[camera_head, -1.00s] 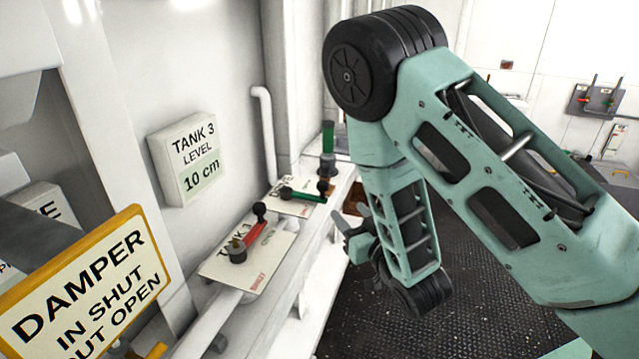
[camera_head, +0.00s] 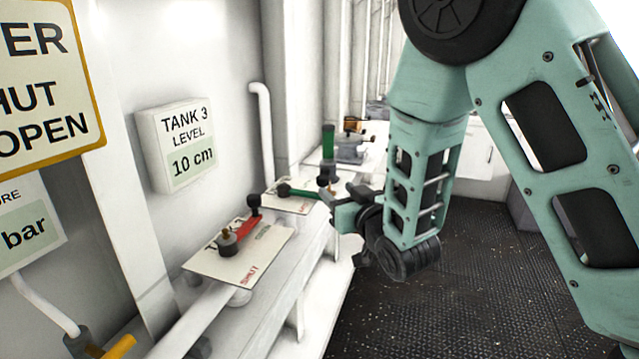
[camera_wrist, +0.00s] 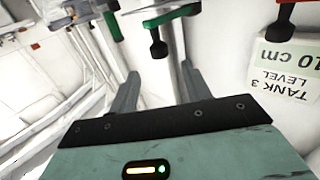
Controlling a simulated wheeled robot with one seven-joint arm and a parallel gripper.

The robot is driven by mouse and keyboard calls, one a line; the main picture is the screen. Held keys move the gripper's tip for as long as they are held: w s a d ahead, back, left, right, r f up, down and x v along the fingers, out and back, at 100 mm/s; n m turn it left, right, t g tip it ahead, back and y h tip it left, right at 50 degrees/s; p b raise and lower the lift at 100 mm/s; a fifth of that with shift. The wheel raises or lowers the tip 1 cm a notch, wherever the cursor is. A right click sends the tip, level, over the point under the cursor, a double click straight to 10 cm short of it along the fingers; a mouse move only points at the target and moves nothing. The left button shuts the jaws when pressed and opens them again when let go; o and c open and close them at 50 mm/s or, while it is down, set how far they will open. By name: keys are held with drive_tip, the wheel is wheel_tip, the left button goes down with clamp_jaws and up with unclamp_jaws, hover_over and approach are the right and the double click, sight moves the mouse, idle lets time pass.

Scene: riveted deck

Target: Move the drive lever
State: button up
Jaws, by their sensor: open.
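No label reading "drive" is legible, so I cannot tell which lever is the drive lever. A green lever (camera_head: 302,192) with a black knob lies over a white plate on the ledge. In the wrist view this green lever (camera_wrist: 172,14) hangs upside down, its knob beyond the gap between my fingers. My gripper (camera_head: 342,204) is open and empty, close to the right end of the green lever; contact is unclear. Its two fingers show in the wrist view (camera_wrist: 158,85). A red lever (camera_head: 243,229) with a black knob sits on a nearer plate marked SHUT.
A green upright handle (camera_head: 328,142) stands behind the green lever. A TANK 3 LEVEL 10 cm sign (camera_head: 183,146) hangs on the wall, with a white pipe (camera_head: 263,125) beside it. A yellow-framed sign (camera_head: 45,85) is at left. Dark deck (camera_head: 440,300) is open at right.

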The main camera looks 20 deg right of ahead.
drive_tip(key=w+a+p, duration=0.1)
drive_tip(key=w+p, duration=0.2)
drive_tip(key=w, duration=0.7)
drive_tip(key=shift+a, duration=0.3)
drive_tip(key=shift+w, duration=0.1)
clamp_jaws()
